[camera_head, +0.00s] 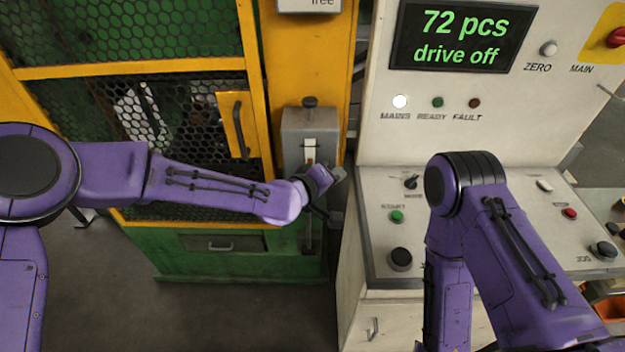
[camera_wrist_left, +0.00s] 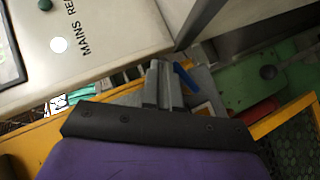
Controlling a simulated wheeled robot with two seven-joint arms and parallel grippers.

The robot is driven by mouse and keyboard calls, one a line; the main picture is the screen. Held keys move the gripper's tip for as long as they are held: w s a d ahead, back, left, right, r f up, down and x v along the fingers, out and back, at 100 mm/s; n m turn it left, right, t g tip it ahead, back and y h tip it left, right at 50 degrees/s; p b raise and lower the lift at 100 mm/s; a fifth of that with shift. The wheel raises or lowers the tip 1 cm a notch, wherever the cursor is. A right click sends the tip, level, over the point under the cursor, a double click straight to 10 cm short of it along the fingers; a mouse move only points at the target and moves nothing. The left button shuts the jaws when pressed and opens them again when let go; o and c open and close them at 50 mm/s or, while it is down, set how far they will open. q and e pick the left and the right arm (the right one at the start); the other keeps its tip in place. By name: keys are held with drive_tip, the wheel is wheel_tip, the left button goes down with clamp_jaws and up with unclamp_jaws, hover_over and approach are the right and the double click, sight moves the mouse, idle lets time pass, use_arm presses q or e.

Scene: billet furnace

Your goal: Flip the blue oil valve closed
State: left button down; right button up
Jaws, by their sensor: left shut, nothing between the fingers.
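My left gripper (camera_head: 336,174) is at the grey box and yellow post between the green machine and the control console. Its fingers are shut and empty. In the left wrist view the gripper (camera_wrist_left: 163,82) points toward a narrow gap, and a slim blue piece (camera_wrist_left: 186,78) shows just right of the fingertips. The blue piece looks like the oil valve's handle, but only part of it shows, and I cannot tell whether the fingers touch it. The valve is hidden in the head view. My right arm shows over the console, but its gripper is out of view.
The console (camera_head: 470,235) with knobs and buttons stands close right of my left gripper. Its display (camera_head: 462,36) reads "72 pcs drive off". The yellow-framed mesh door (camera_head: 150,68) is on the left. A red part (camera_wrist_left: 258,110) shows in the left wrist view.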

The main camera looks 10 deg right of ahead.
drive_tip(key=shift+f, duration=0.1)
drive_tip(key=shift+r+p, duration=0.65)
